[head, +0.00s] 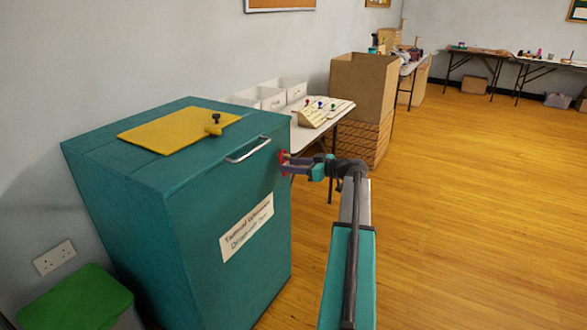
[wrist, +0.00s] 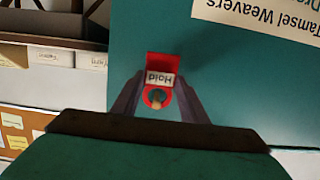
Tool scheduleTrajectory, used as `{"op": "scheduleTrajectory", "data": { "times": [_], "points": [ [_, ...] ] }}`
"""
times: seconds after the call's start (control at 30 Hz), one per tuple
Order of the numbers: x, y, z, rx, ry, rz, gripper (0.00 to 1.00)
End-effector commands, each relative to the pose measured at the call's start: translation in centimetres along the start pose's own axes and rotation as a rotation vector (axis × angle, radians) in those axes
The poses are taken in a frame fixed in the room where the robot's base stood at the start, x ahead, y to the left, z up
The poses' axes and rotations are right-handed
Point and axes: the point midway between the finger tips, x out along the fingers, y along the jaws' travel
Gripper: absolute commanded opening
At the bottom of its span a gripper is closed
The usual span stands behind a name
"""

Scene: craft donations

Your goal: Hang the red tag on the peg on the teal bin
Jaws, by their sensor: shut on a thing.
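The teal bin (head: 205,270) stands at the left of the head view, with a metal handle (head: 247,149) and a paper label (head: 247,228) on its front. My gripper (head: 288,162) is at the upper right of that front. It is shut on the red tag (head: 283,156). In the wrist view the tag (wrist: 162,63) reads "Hold" upside down, with its red ring between my fingers (wrist: 157,92). The tan end of the peg (wrist: 156,98) shows inside the ring. I cannot tell how far the peg passes through it. The peg is not distinguishable in the head view.
A yellow panel (head: 175,131) with a knob lies on the bin top. A green-lidded container (head: 78,298) stands at lower left. Behind the bin is a table (head: 318,129) with white boxes (head: 272,101), beside cardboard boxes (head: 362,84). The wooden floor (head: 460,220) at right is clear.

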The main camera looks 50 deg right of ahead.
Motion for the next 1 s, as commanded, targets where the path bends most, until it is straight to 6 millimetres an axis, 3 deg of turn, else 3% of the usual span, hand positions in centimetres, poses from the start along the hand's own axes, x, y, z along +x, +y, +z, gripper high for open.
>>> {"op": "scheduleTrajectory", "data": {
  "times": [0.97,1.0],
  "points": [
    [0.21,0.03,0.15,0.0,0.0,0.001,0.15],
    [0.21,0.03,0.15,0.0,0.0,0.001,0.45]
  ]
}}
